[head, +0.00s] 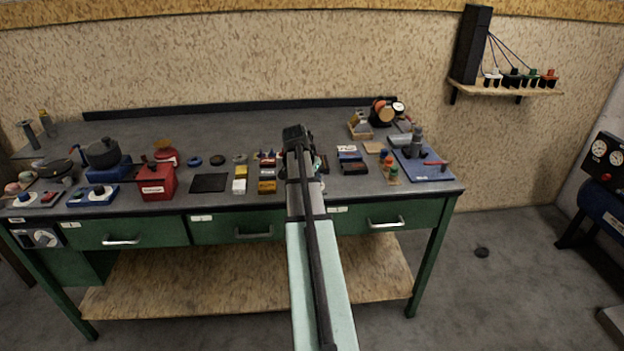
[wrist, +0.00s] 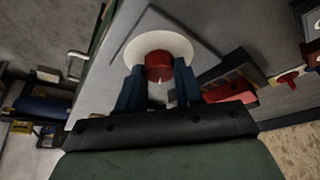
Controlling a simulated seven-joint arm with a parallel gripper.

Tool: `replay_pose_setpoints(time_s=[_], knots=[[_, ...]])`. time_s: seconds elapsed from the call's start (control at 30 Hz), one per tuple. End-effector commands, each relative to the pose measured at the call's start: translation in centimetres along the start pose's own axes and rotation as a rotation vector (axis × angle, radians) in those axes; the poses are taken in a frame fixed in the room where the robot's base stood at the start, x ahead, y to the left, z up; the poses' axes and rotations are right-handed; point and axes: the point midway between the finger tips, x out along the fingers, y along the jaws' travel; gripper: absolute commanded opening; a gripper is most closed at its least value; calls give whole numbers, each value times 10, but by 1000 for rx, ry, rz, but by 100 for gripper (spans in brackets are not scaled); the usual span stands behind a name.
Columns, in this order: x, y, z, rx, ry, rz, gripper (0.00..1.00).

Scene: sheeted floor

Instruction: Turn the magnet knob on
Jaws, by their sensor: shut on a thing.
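The magnet knob (wrist: 158,66) is a round red knob on a white disc (wrist: 184,46), seen in the wrist view. A short pale line shows on the knob's near side. My gripper (wrist: 160,76) has its two blue fingers on either side of the knob, closed on it. In the head view my gripper (head: 297,145) is over the middle of the workbench. My arm hides the knob and disc there.
In the wrist view a dark block with a red part (wrist: 228,92) lies close right of the fingers. In the head view the workbench (head: 340,134) holds a red box (head: 156,184), a black mat (head: 209,183) and a blue board (head: 428,172). Small blocks flank my gripper.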

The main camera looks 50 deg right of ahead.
Motion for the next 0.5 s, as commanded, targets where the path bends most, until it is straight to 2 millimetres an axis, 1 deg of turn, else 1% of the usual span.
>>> replay_pose_setpoints(time_s=[0.2,0.5], knots=[[0,-4,-2,187,0,77,5],[0,-5,-2,407,-1,168,5]])
